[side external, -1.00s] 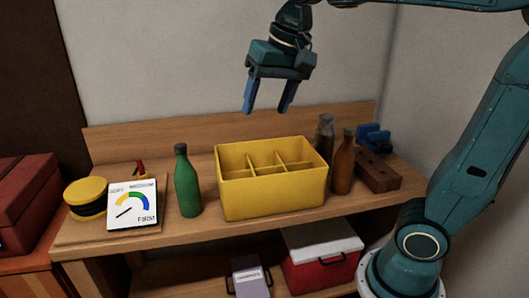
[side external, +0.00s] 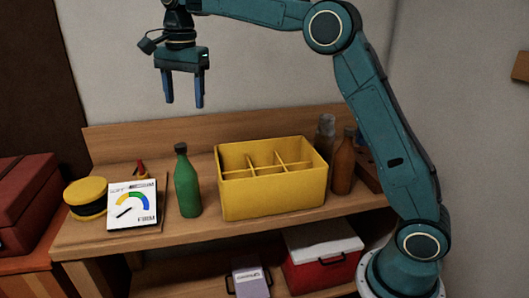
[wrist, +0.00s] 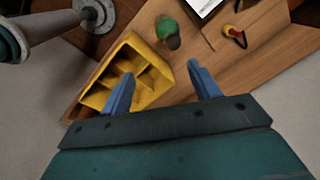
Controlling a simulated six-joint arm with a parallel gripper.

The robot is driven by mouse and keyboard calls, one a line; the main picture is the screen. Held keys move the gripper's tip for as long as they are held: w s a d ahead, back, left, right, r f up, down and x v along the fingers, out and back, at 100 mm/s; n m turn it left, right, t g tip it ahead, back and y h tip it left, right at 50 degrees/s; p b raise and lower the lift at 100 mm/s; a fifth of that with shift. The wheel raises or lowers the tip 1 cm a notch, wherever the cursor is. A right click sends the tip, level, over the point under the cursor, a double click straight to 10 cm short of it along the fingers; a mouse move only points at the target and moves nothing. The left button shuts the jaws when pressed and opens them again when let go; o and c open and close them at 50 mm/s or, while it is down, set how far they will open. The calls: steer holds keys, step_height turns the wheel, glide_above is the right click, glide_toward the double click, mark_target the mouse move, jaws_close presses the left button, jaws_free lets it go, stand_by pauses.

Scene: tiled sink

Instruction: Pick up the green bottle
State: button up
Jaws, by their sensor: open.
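The green bottle (side external: 187,185) stands upright on the wooden bench, left of the yellow divided crate (side external: 272,196). My gripper (side external: 185,105) is open and empty, pointing down, well above the bottle in the side view. In the wrist view the green bottle (wrist: 167,31) shows from above, beyond the gap between my open blue fingers (wrist: 163,82). The yellow crate (wrist: 131,42) lies left of it there, partly behind the left finger. Nothing touches the bottle.
A gauge card (side external: 133,206) marked FIRM and a yellow-black round thing (side external: 86,199) stand left of the bottle. A brown bottle (side external: 343,166) and a clear grey bottle (side external: 326,134) stand right of the crate. The bench's back board (side external: 120,140) rises behind.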

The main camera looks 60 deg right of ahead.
mark_target(182, 156)
steer(key=w+f+m, duration=0.1)
steer(key=w, duration=0.1)
steer(key=w+f+m, duration=0.1)
steer(key=w+f, duration=0.1)
steer(key=shift+a+f+m+g, duration=0.2)
steer(key=shift+m+g, duration=0.1)
steer(key=shift+g, duration=0.1)
steer(key=shift+f, duration=4.3)
steer(key=shift+s+d+f, duration=0.1)
steer(key=shift+f, duration=2.5)
steer(key=shift+r, duration=0.1)
jaws_close()
